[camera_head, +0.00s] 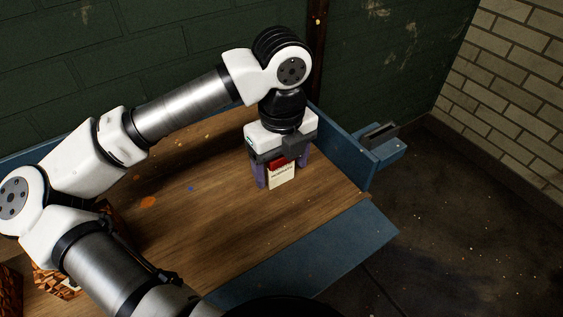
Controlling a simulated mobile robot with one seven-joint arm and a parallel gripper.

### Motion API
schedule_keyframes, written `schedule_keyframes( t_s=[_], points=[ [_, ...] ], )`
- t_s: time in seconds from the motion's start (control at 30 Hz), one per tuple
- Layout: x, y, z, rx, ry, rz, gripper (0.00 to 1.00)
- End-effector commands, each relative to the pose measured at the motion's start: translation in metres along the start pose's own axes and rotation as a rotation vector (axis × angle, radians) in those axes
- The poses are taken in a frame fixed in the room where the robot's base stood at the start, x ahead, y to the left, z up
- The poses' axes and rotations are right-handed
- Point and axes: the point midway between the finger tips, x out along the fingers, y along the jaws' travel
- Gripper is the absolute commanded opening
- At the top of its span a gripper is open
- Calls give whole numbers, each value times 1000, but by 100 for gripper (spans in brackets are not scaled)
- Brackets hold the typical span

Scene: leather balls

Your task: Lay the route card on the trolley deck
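The route card (282,178) is a small cream card with dark print and a red part at its top. It stands near the right end of a brown wooden deck (215,225) with blue edges. My gripper (283,178) points down over the card, with its purple fingers spread wide, one on each side. The card shows between the fingers, and I see no clear contact with them. The card's top is partly hidden under the gripper's body.
A blue wall (345,157) rises along the deck's far right side, with a blue slotted box (380,137) outside it. A blue panel (310,258) borders the near side. Patterned brown objects (52,281) lie at lower left, partly behind my arm. The deck's middle is clear.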

Motion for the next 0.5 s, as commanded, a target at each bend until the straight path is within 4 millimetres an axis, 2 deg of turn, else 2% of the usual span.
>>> schedule_keyframes(
  t_s=[0.33, 0.5],
  points=[
    [-7, 0, 0, 0, 0, 0, 72],
    [-38, 0, 0, -1, -4, -1, 72]
  ],
)
